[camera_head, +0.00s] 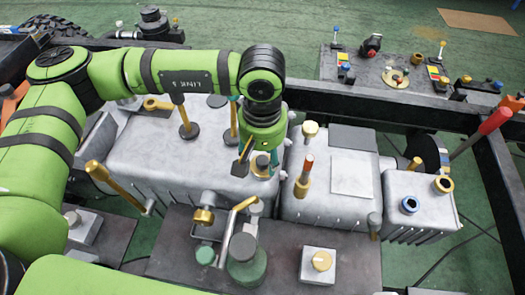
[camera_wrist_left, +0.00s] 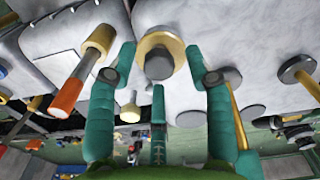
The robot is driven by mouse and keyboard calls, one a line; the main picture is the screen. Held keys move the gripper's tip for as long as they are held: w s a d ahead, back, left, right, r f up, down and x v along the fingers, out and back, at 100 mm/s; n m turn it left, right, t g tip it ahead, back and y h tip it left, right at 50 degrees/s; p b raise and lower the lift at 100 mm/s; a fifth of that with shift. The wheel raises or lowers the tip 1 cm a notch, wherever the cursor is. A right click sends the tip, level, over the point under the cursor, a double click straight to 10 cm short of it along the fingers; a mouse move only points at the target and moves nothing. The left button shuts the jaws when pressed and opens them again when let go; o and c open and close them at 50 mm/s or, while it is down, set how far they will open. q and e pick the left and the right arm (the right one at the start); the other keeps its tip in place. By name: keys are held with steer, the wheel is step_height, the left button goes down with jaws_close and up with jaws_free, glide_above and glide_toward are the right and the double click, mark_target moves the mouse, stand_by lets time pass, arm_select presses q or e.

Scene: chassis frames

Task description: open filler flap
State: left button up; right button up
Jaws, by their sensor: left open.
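My left gripper (camera_head: 260,160) reaches down from above to the big grey tank (camera_head: 150,150), near its right end. Its teal fingers are spread open and hold nothing. In the wrist view the open fingers (camera_wrist_left: 160,65) stand either side of a round grey cap with a gold ring (camera_wrist_left: 158,48), apparently the filler flap. In the head view the gold ring (camera_head: 262,172) shows only partly, behind the fingers. I cannot tell whether a finger touches it. The cap looks closed. My right gripper is not in view.
A gold post with a red-orange tip (camera_head: 304,175) stands close right of the gripper. Gold knobs on dark discs (camera_head: 187,120) stand to its left. A bent gold handle (camera_head: 240,208) is in front. Dark frame rails (camera_head: 380,110) run behind. A smaller grey box (camera_head: 425,205) is at right.

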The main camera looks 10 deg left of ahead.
mark_target(263, 157)
arm_select(q)
jaws_close()
steer(key=shift+w, duration=0.1)
steer(key=w+g+b, duration=0.1)
steer(key=g+b, duration=0.1)
steer(key=w+g+b, duration=0.1)
steer(key=g+b, duration=0.1)
steer(key=shift+w+r, duration=0.1)
steer(key=shift+r, duration=0.25)
steer(key=shift+w+r+g+b, duration=0.15)
steer(key=shift+w+g+b, duration=0.2)
steer(key=shift+g, duration=0.25)
steer(key=shift+w+r+g, duration=0.15)
steer(key=shift+w+g, duration=0.3)
steer(key=shift+g, duration=0.45)
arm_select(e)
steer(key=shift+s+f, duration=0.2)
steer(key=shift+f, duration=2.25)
